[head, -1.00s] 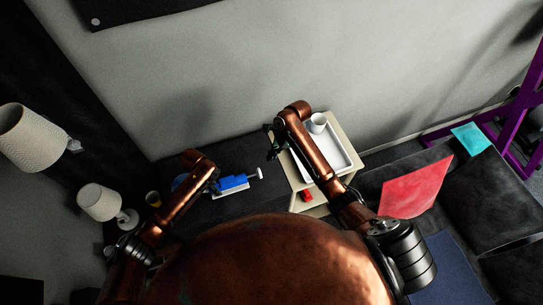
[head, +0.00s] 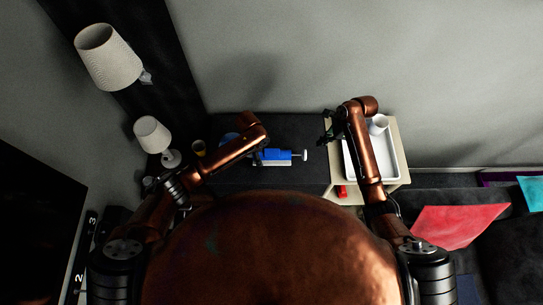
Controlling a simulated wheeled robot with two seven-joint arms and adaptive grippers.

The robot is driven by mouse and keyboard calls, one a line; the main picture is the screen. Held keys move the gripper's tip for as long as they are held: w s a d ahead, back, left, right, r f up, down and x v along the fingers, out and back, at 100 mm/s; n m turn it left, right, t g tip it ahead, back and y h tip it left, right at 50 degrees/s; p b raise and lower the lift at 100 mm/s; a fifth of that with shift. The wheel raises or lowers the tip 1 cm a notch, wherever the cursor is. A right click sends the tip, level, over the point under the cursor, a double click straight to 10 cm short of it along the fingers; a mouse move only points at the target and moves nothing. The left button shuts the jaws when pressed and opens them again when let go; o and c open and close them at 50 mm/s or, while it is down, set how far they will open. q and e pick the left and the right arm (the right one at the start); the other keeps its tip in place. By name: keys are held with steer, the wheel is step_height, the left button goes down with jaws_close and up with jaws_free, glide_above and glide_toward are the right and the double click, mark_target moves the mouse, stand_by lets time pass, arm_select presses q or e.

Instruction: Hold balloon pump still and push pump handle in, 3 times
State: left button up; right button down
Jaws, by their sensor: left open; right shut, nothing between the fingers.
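The balloon pump (head: 279,155) is blue on a pale base and lies on its side on the dark tabletop in the middle of the head view. Its white pump handle (head: 304,155) sticks out to the right on a short rod. My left gripper (head: 259,157) is open at the pump's left end; the arm partly hides it, and I cannot tell whether it touches the pump. My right gripper (head: 325,130) is shut and empty, above and to the right of the handle, apart from it.
A white tray (head: 393,168) with a white cup (head: 378,124) sits on a pale stand (head: 400,140) at the right. A small red object (head: 342,191) is below it. The dark tabletop (head: 290,125) behind the pump is clear.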

arm_select(q)
steer(key=r, duration=0.4)
steer(key=a+r, duration=0.1)
steer(key=r, duration=0.7)
steer(key=shift+a, duration=0.25)
steer(key=shift+f, duration=0.1)
